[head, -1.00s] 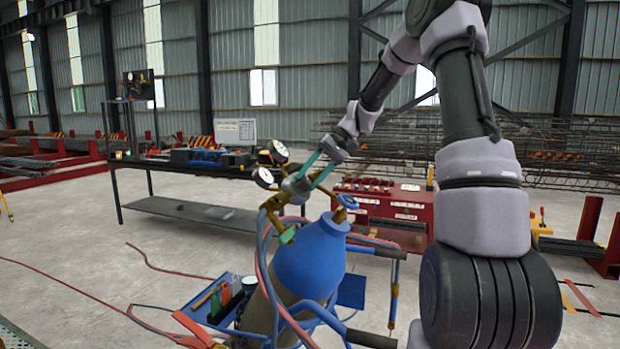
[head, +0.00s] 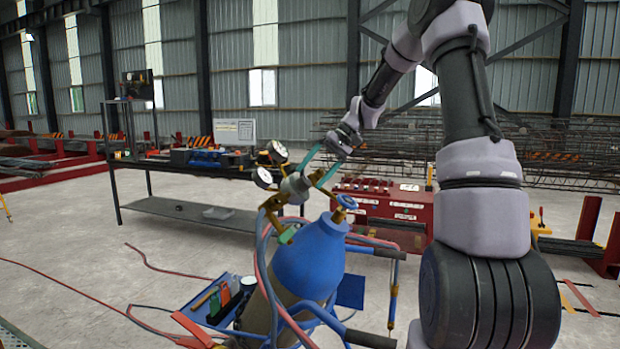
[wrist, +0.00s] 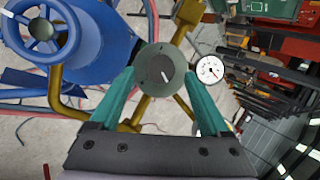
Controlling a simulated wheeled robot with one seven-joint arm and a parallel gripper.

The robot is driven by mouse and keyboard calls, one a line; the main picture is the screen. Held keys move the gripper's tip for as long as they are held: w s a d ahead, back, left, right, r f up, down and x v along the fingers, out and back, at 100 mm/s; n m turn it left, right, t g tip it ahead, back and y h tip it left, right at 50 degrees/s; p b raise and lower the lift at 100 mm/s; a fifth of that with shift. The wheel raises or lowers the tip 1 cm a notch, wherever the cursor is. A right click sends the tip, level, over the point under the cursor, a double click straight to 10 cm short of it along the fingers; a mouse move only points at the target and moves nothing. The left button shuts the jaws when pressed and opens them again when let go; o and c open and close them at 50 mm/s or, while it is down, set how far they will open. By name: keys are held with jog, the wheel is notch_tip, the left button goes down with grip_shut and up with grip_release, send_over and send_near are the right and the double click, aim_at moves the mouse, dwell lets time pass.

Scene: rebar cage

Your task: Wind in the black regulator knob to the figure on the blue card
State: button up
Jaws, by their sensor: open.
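In the head view my gripper (head: 310,178) is at the grey regulator (head: 293,187) above the blue gas cylinder (head: 308,258). One white gauge (head: 278,151) stands above the regulator, another (head: 263,178) to its left. A gauge (wrist: 209,69) shows a needle, its figures too small to read. I cannot make out the blue card.
A blue handwheel valve (head: 346,202) sits close to the right of the regulator. Red and blue hoses (head: 265,265) hang down the cylinder's left side. A workbench (head: 190,208) stands behind left, a red cabinet (head: 385,208) behind right. Open floor lies at left.

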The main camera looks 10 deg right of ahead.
jog(key=v, duration=0.9)
jog(key=s+a+r+m+t+h, duration=0.1)
jog(key=s+m+t+h, duration=0.1)
jog(key=s, duration=1.2)
jog(key=s+a+r+m+t+h, duration=0.1)
jog(key=s+t+h, duration=0.3)
jog(key=s, duration=1.1)
jog(key=shift+a+r+m+t, duration=0.25)
jog(key=shift+m+t, duration=0.25)
jog(key=shift+t, duration=0.3)
